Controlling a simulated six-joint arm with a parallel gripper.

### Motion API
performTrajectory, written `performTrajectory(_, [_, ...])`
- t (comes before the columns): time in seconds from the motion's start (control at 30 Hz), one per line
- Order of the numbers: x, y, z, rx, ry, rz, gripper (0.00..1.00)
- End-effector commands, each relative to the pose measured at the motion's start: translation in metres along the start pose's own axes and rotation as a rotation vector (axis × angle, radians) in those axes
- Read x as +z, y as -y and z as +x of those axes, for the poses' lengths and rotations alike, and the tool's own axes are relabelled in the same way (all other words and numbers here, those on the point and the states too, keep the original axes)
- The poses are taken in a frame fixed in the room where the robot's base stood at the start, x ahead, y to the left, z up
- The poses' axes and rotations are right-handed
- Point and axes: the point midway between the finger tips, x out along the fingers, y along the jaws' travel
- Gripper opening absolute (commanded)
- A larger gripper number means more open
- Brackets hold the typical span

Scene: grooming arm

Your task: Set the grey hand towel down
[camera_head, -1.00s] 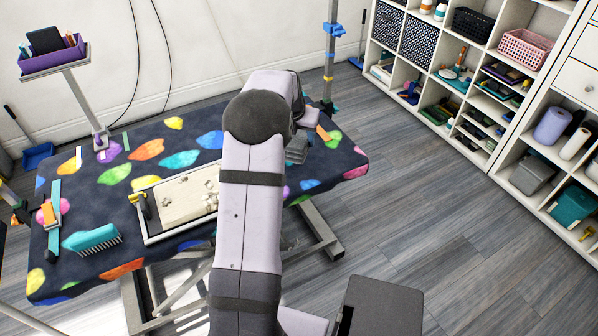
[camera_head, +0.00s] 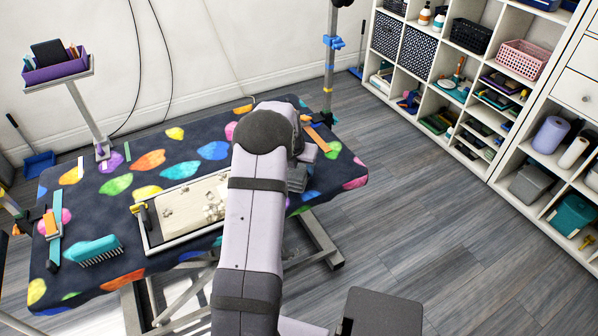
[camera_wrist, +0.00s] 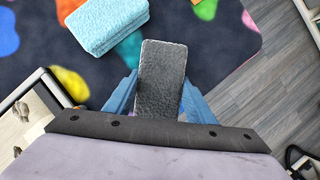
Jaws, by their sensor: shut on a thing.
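The grey hand towel (camera_wrist: 161,82) is a small, dark grey folded block in the wrist view. My gripper (camera_wrist: 158,92) is shut on it, with a blue finger on each side. The towel lies over the dark, colour-spotted table top (camera_wrist: 50,50); I cannot tell whether it touches it. A light blue folded towel (camera_wrist: 108,22) lies on the table just up and left of the grey one, apart from it. In the head view my arm hides the fingers and most of the area around them.
A teal brush (camera_head: 95,249) lies at the table's left end. An orange strip (camera_head: 318,139) lies near the right end. White shelves (camera_head: 490,165) stand further right.

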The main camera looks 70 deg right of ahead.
Motion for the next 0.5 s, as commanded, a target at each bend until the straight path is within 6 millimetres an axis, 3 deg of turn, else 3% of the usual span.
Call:
performTrajectory(0.2, [-0.008,0.000,0.019,0.000,0.001,-0.001,0.32])
performTrajectory(0.5, [-0.008,0.000,0.020,0.000,0.001,0.000,0.32])
